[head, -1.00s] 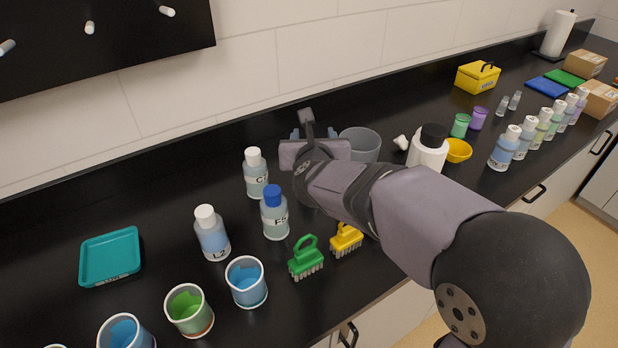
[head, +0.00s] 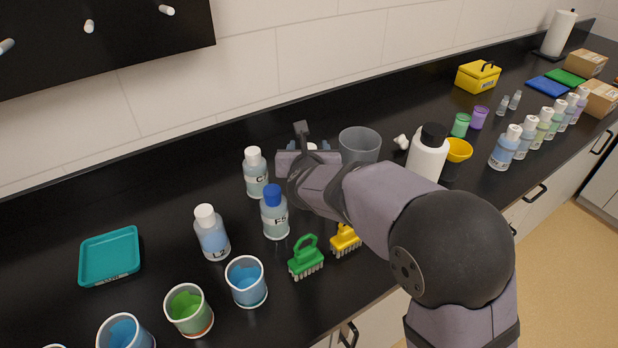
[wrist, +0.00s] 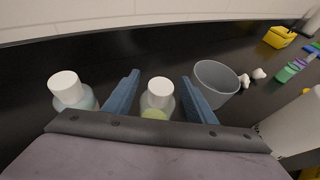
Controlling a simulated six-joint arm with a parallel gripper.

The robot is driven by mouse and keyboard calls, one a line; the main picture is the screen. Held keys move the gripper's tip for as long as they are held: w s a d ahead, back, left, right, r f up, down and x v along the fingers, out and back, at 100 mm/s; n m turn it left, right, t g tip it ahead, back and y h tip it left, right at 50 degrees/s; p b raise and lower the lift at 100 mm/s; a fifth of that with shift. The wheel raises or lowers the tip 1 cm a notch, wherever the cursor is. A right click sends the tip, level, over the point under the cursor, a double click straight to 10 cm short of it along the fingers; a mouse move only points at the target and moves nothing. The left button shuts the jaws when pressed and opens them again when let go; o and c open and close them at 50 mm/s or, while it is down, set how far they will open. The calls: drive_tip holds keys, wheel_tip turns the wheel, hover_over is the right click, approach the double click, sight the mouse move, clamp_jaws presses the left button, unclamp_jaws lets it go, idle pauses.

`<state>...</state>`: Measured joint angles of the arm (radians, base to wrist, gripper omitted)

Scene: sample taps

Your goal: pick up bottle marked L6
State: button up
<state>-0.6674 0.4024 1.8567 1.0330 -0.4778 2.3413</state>
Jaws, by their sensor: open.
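No label reading L6 can be made out in either view. A white-capped bottle with a yellow-green body (wrist: 157,113) stands between the two blue fingers of my gripper (wrist: 160,82) in the wrist view. The fingers are open, with a gap showing on both sides of its cap; its label is hidden. In the head view a white cap (head: 312,147) shows at my gripper (head: 308,150), the rest hidden by the arm. Left of it stand a white-capped bottle marked C (head: 256,176), a blue-capped bottle marked F (head: 275,216) and a white-capped bottle marked L2 (head: 212,236).
A grey cup (head: 360,147) stands close on the right of my gripper. A large black-capped white bottle (head: 428,157) is farther right. Green (head: 306,260) and yellow (head: 346,240) brushes lie in front. A teal tray (head: 110,256) sits left, with clear counter around it.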

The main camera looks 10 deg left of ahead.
drive_tip(key=shift+p+x, duration=0.65)
drive_tip(key=shift+x, duration=1.35)
drive_tip(key=shift+f, duration=0.1)
clamp_jaws()
